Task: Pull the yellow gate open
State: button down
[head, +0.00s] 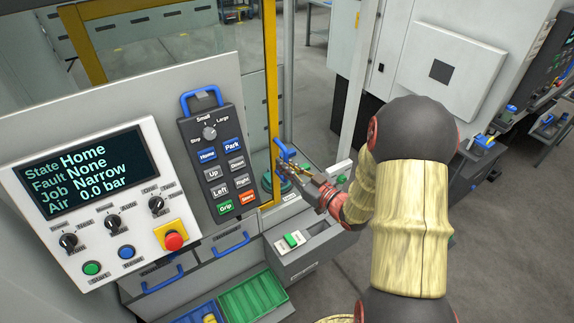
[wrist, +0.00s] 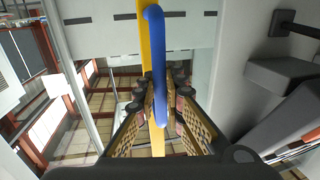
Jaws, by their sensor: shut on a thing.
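The yellow gate (head: 271,80) is a yellow frame with a clear pane, standing upright behind the control panel in the head view. Its blue handle (head: 285,152) is on the right upright of the frame. In the wrist view the blue handle (wrist: 157,60) runs down between the fingers, with the yellow upright (wrist: 146,55) behind it. My gripper (head: 281,168) is at the handle, and in the wrist view my gripper (wrist: 160,105) has a finger on each side of it, shut on it. The handle's lower part is partly hidden by the fingers.
A control panel (head: 130,115) with a screen and a pendant (head: 215,150) stands at the left. Below are drawers (head: 215,262) and a green bin (head: 252,298). A white post (head: 357,85) and a grey machine (head: 450,60) are at the right. Open floor (head: 335,265) lies in front.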

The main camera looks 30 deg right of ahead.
jog(key=a+b, duration=0.1)
jog(key=a, duration=0.8)
jog(key=shift+s, duration=0.15)
jog(key=shift+d, duration=0.1)
jog(key=c, duration=1.9)
grip_release()
jog(key=v, duration=1.2)
